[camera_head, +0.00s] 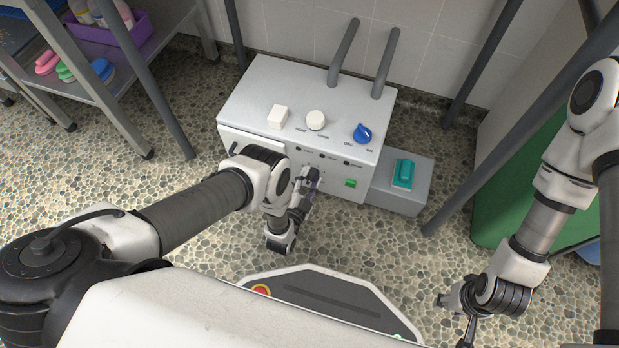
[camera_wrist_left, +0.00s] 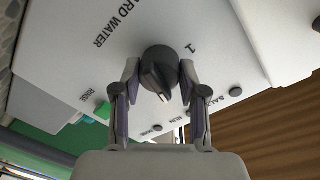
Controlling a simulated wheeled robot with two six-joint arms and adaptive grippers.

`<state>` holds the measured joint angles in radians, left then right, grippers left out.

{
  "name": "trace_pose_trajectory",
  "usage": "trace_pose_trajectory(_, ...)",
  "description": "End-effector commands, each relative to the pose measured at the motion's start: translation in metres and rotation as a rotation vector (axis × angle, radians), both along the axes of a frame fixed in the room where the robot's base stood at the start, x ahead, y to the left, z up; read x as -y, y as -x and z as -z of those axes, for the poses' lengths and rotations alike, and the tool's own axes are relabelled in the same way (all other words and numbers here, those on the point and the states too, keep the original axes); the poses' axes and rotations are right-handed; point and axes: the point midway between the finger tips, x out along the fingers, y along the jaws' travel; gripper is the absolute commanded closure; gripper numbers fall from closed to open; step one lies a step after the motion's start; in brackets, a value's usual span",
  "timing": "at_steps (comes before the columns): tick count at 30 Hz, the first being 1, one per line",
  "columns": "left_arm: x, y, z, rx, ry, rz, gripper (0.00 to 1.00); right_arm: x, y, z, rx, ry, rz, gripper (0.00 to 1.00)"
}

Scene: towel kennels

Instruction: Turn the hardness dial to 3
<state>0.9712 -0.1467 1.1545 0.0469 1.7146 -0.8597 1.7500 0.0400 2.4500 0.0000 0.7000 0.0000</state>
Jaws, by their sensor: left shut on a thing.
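The hardness dial (camera_wrist_left: 160,65) is a round black knob with a raised grip bar, on the white front panel (camera_wrist_left: 225,40) of the machine. In the left wrist view a "1" is printed at its upper right and "HARD WATER" at its upper left. My left gripper (camera_wrist_left: 156,88) is shut on the dial, one finger on each side of it. In the head view this gripper (camera_head: 308,182) is at the machine's front face and the dial is hidden. I cannot tell which number the dial points to. My right gripper (camera_head: 452,316) is empty at lower right, fingers apart.
The white machine (camera_head: 270,85) has a blue knob (camera_head: 362,133), a white round knob (camera_head: 316,120) and a green button (camera_head: 350,183). A grey box with a teal item (camera_head: 403,173) adjoins it. A shelf with brushes (camera_head: 65,70) stands at left. Pebble floor is clear between.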

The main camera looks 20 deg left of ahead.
Motion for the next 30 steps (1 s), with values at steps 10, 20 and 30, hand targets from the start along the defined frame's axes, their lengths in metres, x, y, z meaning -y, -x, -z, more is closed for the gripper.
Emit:
trace_pose_trajectory(10, 0.0006, -0.0031, -0.0019, 0.011, -0.150, -0.001, 0.93, 0.0000, 0.0000, 0.0004, 0.000, 0.000, 0.000, 0.60)
trace_pose_trajectory(20, 0.0008, -0.0035, -0.0023, 0.013, -0.175, 0.000, 0.93, 0.0000, 0.0000, 0.0005, 0.000, 0.000, 0.000, 0.60)
trace_pose_trajectory(30, 0.0009, -0.0027, -0.0017, 0.011, -0.174, 0.000, 0.32, 0.0000, 0.0000, 0.0005, 0.000, 0.000, 0.000, 0.60)
